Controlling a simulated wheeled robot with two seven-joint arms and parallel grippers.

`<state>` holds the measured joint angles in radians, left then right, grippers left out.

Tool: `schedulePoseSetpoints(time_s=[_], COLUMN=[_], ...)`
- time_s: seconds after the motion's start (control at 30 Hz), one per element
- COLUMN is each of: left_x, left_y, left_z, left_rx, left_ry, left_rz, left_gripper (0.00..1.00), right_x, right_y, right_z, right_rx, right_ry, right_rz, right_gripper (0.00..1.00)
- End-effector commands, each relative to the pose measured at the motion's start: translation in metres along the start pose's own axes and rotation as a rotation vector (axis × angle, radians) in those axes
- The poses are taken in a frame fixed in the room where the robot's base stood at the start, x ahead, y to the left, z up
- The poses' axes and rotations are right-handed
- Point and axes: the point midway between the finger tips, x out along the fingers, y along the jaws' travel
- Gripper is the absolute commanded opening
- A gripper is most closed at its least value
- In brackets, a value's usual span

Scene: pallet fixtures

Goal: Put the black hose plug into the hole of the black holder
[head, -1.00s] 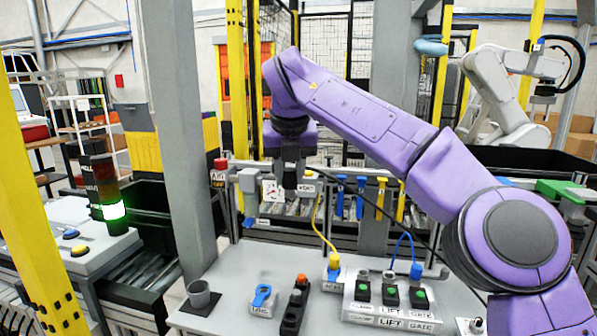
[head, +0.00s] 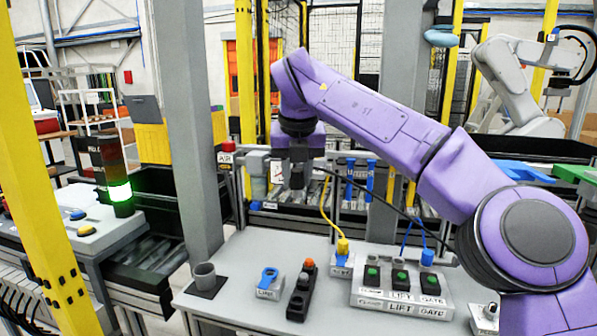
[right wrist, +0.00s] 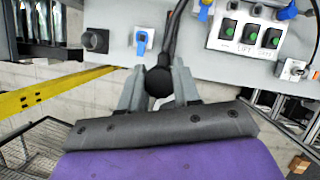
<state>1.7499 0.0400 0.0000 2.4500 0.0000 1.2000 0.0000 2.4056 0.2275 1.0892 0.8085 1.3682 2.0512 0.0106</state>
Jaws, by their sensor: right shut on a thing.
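My right gripper (head: 298,180) hangs above the back of the grey table in the head view. In the right wrist view, its fingers (right wrist: 158,88) are shut on the black hose plug (right wrist: 158,80), a round dark end with a black hose running up from it. The plug is hard to make out in the head view. The holder (head: 205,270), a short dark-grey open cup on a black square base, stands at the table's left; it also shows in the right wrist view (right wrist: 96,40). The plug is apart from it. My left gripper is not in view.
A blue key-like handle (head: 269,276) on a small block and a black control box (head: 301,291) with a red-orange knob stand right of the holder. A switch panel (head: 400,297) with green buttons is further right. A grey post (head: 192,130) rises behind the holder.

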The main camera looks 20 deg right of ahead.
Motion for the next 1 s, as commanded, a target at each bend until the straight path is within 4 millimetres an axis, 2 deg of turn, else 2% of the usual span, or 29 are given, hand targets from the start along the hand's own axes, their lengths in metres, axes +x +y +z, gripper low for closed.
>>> schedulePoseSetpoints(time_s=[0.03,1.0], left_x=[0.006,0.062], left_y=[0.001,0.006], left_z=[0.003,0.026], left_rx=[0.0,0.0], left_ry=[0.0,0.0], left_rz=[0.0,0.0], left_gripper=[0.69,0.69], right_x=[0.006,0.071], right_y=[0.0,0.0], right_z=[-0.003,-0.029], right_rx=[-0.001,0.0], right_ry=[-0.001,0.0], right_rz=[0.001,-0.001], right_gripper=[0.02,0.02])
